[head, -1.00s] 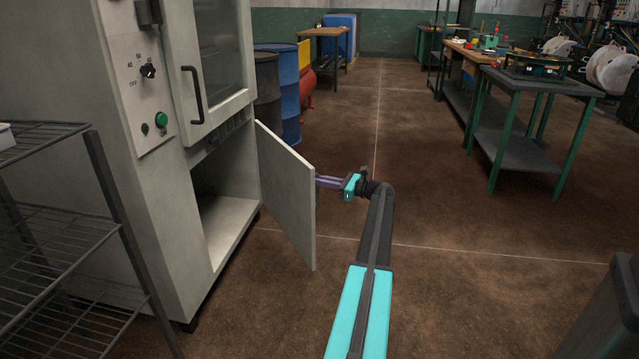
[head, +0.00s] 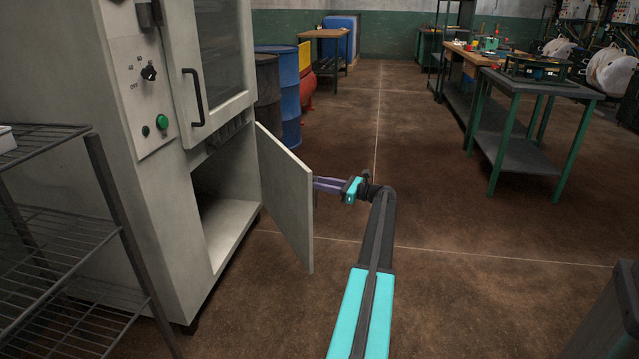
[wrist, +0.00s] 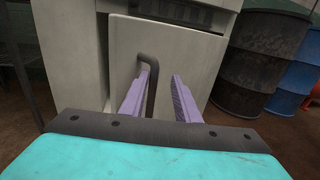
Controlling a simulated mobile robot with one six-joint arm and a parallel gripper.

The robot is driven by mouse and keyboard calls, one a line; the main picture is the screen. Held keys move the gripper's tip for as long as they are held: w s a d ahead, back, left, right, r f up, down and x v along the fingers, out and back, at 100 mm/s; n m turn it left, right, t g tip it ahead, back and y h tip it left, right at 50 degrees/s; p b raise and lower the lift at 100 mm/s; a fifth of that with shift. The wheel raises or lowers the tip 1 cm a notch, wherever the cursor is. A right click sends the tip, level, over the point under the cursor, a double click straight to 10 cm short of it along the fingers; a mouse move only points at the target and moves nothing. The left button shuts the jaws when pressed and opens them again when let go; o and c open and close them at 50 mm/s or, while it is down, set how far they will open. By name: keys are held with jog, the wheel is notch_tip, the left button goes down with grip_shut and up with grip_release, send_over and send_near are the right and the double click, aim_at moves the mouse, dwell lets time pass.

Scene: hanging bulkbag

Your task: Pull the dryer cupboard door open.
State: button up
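The dryer cupboard door (head: 284,195) is the lower door of the grey dryer cabinet (head: 160,220). It stands well open, hinged on its far side, with the dark compartment (head: 222,190) showing. My gripper (head: 318,185) is at the door's outer face, and the door's edge hides its fingertips in the head view. In the wrist view a dark bent bar handle (wrist: 151,85) lies between my two purple fingers (wrist: 162,85), nearer the left one. A gap shows between the handle and the right finger, so the gripper is open around the handle.
A wire rack (head: 60,220) stands at the left, close to the cabinet. A dark barrel (head: 267,92) and a blue barrel (head: 288,90) stand behind the door. A green-legged table (head: 530,150) is at the right. The floor (head: 430,215) between is clear.

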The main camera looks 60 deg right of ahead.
jog(key=s+d+p, duration=0.2)
jog(key=s+p, duration=0.2)
jog(key=s, duration=0.8)
jog(key=shift+s+d, duration=0.15)
jog(key=shift+d, duration=0.1)
